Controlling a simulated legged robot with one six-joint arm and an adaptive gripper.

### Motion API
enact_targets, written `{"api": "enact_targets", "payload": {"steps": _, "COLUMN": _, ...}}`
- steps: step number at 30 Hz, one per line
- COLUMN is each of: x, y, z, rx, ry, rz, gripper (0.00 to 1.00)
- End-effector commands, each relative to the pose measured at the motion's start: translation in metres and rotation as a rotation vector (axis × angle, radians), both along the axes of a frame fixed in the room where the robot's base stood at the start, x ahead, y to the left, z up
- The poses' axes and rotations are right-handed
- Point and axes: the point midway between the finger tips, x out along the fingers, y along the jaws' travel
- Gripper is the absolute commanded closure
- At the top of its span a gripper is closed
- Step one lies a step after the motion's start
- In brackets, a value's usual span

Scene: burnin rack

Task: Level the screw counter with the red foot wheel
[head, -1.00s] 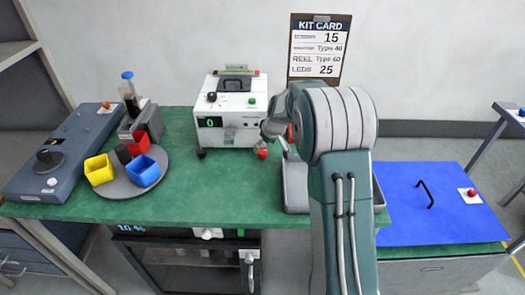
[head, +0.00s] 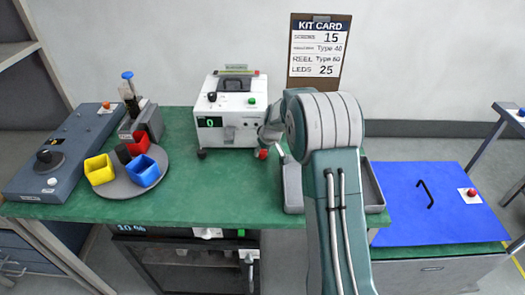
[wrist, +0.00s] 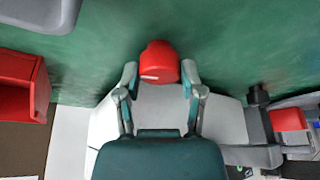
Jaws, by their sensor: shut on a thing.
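The screw counter (head: 228,110) is a white box with a green-lit display, standing on the green bench top in the head view. The red foot wheel (wrist: 159,62) is under its front right corner; its lower part also shows in the head view (head: 263,154). It carries a white mark in the wrist view. My gripper (wrist: 159,75) has one finger on each side of the red wheel and is shut on it. In the head view my arm hides most of the gripper. A bubble vial (head: 237,71) on top of the counter is too small to read.
A grey tray (head: 293,190) is partly behind my arm. A turntable (head: 125,189) with yellow, red, blue and black cups stands left. The kit card (head: 319,50) is at the wall. Green bench top (head: 215,185) is clear before the counter.

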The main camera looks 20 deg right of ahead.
Motion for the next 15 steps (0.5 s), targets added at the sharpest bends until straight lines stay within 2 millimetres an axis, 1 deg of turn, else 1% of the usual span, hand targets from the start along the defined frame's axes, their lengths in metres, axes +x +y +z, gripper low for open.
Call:
{"api": "enact_targets", "payload": {"steps": 8, "x": -0.0002, "y": 0.0006, "z": -0.0021, "rx": 0.0, "ry": 0.002, "rz": -0.065, "gripper": 0.97}}
{"api": "enact_targets", "payload": {"steps": 15, "x": -0.0007, "y": 0.0019, "z": -0.0027, "rx": -0.001, "ry": 0.004, "rz": -0.214, "gripper": 0.97}}
